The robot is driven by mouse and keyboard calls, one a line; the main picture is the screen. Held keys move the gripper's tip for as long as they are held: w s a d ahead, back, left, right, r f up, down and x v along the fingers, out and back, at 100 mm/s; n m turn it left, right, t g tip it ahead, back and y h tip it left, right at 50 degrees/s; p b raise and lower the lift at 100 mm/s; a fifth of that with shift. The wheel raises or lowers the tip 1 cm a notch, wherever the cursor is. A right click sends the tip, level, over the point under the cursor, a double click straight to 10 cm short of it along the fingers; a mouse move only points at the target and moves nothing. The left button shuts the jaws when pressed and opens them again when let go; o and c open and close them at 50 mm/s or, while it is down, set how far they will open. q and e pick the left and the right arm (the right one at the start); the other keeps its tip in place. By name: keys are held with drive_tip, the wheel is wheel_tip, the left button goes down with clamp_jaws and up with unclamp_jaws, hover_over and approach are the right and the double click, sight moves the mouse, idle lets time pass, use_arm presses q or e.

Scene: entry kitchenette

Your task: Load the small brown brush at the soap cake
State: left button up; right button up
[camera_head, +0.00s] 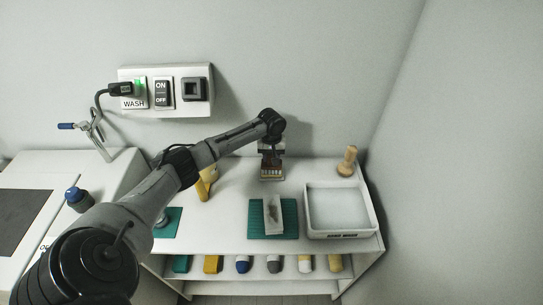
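My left arm reaches in from the left, and its gripper (271,154) points down over the back middle of the white counter. Right at its fingertips is a small brown block with pale stripes, which looks like the small brown brush (271,173). The fingers are too small and hidden to tell whether they are closed on it. In front of it, a pale dish (281,204) with a brownish cake, apparently the soap cake (272,214), sits on a green ribbed mat (257,224). My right gripper is not in view.
A white-rimmed basin (341,236) stands at the right, with a tan wooden-handled tool (347,161) behind it. A yellow object (207,184) stands left of the gripper. Several blocks lie on the shelf (290,283) below. A switch panel (165,91) is on the wall.

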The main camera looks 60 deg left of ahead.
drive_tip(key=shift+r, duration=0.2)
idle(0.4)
use_arm(q)
drive_tip(key=shift+f, duration=0.1)
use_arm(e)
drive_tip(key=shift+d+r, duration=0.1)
use_arm(q)
drive_tip(key=shift+p, duration=0.3)
idle(0.6)
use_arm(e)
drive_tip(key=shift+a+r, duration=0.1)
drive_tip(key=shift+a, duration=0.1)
use_arm(q)
wheel_tip(320, 180, up, 4)
drive_tip(key=p, duration=0.5)
drive_tip(key=shift+r, duration=0.2)
wheel_tip(320, 180, up, 2)
drive_tip(key=p, duration=0.3)
drive_tip(key=shift+r+p, duration=0.25)
drive_tip(key=shift+p, duration=0.05)
drive_tip(key=shift+r, duration=0.1)
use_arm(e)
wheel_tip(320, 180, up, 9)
